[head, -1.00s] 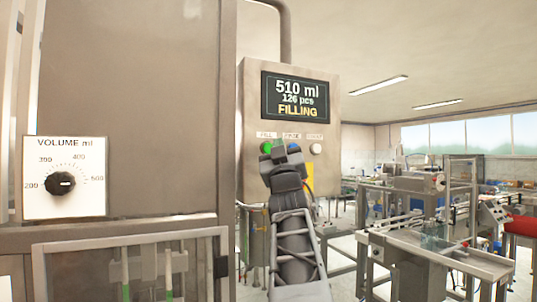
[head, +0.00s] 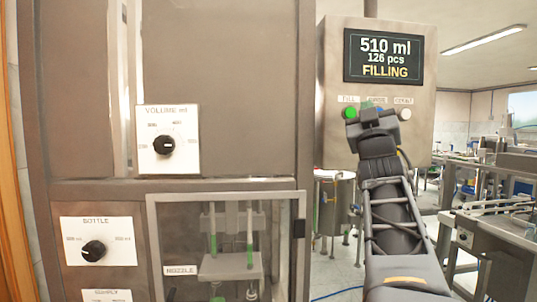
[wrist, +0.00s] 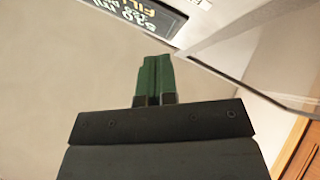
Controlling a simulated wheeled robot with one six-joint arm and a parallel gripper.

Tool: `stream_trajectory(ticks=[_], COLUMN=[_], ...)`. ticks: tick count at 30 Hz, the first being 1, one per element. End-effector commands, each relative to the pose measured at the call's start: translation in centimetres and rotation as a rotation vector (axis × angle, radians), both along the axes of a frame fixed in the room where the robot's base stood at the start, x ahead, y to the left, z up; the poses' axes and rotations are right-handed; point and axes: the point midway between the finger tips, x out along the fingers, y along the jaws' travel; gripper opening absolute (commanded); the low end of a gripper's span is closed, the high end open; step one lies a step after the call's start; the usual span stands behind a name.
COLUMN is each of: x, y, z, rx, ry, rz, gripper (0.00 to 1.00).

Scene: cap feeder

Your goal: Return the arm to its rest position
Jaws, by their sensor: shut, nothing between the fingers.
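My gripper (wrist: 154,78) shows in the wrist view with its two green fingers together and nothing between them. In the head view my gripper (head: 368,114) is raised in front of the control box (head: 427,118), just under its button row. The box's screen (head: 383,57) reads 510 ml, 126 pcs, FILLING. A green button (head: 349,113) shows left of the gripper and a white button (head: 405,115) right of it. The blue button is mostly hidden behind the gripper. I cannot tell whether the gripper touches the panel.
A steel cabinet with a volume dial (head: 164,145) and a bottle dial (head: 93,250) stands to the left. A glazed nozzle bay (head: 230,245) is below. Conveyor machinery (head: 500,220) fills the right side behind my arm.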

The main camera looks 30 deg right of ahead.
Motion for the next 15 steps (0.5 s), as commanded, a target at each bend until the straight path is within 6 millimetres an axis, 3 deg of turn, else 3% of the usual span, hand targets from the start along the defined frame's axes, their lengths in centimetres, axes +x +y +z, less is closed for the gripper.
stream_trajectory(ticks=[5, 8, 11, 14, 15], x=[0.1, 0.5, 1.6, 2.7, 3.3], y=[-0.1, -1.0, -3.2, -4.6, -4.4], z=[-0.2, -1.3, -5.7, -12.4, -15.6], rx=[0.010, 0.074, 0.233, 0.447, 0.539], ry=[0.007, 0.048, 0.152, 0.298, 0.367], rz=[-0.002, -0.014, -0.035, -0.052, -0.046], gripper=[0.00, 0.00, 0.00, 0.00, 0.00])
